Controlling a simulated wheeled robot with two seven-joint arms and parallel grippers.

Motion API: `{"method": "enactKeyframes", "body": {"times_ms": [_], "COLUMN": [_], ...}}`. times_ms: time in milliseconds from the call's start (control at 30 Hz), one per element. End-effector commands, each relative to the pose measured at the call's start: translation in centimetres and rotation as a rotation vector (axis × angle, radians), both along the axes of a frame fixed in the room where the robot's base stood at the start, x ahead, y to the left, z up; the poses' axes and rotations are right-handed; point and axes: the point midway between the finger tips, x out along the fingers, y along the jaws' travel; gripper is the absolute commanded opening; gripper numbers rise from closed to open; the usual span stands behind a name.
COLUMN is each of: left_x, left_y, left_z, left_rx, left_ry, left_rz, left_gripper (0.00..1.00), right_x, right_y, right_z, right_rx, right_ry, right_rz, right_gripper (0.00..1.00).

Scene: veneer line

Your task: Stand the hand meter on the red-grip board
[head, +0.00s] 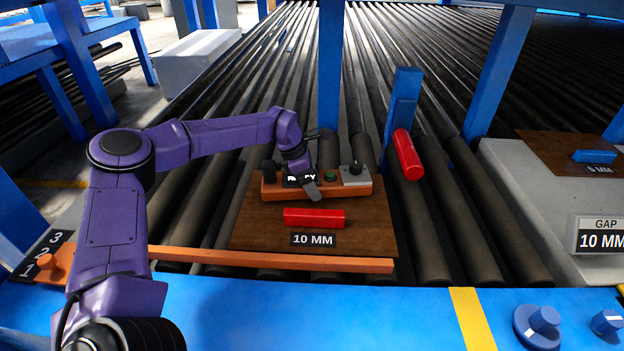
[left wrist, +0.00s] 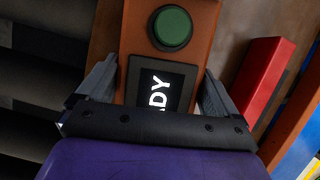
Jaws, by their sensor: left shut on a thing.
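The hand meter (head: 328,186) is a long orange bar with a dark READY display, a green button and a grey block with a black knob. It also shows in the left wrist view (left wrist: 172,75). My left gripper (head: 305,184) is shut on it around the display, one finger on each side. The red-grip board (head: 362,225) is a brown sheet with a red grip (head: 314,217) and a 10 MM label. The meter is over the board's far part, behind the red grip; I cannot tell whether it touches. My right gripper is not in view.
Dark rollers (head: 440,240) surround the board. An orange rail (head: 270,259) runs along its near side. A red handle (head: 407,153) hangs on a blue post (head: 400,100) to the right. A blue-grip board (head: 560,155) and a GAP 10 MM sign (head: 600,235) are farther right.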

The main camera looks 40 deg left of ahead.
Motion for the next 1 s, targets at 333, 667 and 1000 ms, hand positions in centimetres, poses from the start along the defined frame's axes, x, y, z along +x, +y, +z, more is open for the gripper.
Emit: {"method": "enactKeyframes", "body": {"times_ms": [333, 667, 1000], "left_x": [0.1, -0.1, -2.0], "left_y": [0.0, 0.3, 2.6], "left_z": [-0.3, 0.4, 7.4], "left_rx": [0.0, 0.0, -0.001], "left_ry": [-0.003, -0.005, -0.007], "left_rz": [0.0, 0.001, 0.001], "left_gripper": [0.97, 1.0, 1.0], "right_x": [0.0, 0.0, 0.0], "right_y": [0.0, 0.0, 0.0], "right_z": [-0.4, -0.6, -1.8], "right_rx": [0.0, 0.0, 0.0], "right_ry": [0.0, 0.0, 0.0], "right_rz": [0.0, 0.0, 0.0], "right_gripper": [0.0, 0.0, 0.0]}}
